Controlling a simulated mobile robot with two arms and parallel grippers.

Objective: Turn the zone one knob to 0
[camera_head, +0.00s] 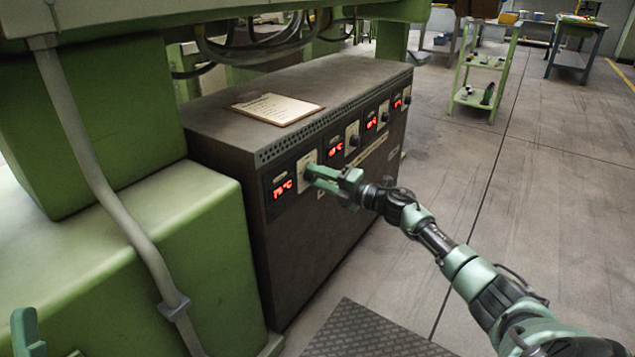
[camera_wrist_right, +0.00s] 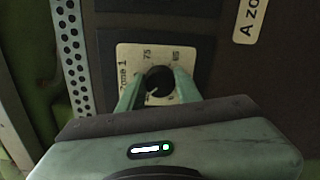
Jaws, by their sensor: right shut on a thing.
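The zone one knob (camera_wrist_right: 160,79) is a round black knob on a cream plate (camera_wrist_right: 130,58) marked "Zone 1", with numbers around it. My right gripper (camera_wrist_right: 157,86) is shut on it, with one finger on each side. In the head view my right gripper (camera_head: 311,173) reaches the leftmost plate (camera_head: 307,159) on the dark cabinet's front and hides most of the knob. The red display (camera_head: 282,188) left of it appears to read 75 °C. The knob's pointer direction is too dark to tell. A green piece at the lower left edge may be my left gripper (camera_head: 27,332).
The dark cabinet (camera_head: 300,240) carries several more displays and knobs in a row to the right. A paper sheet (camera_head: 277,108) lies on its top. A green machine (camera_head: 190,250) stands close on the left. The floor at right is open, with a green shelf (camera_head: 480,85) farther back.

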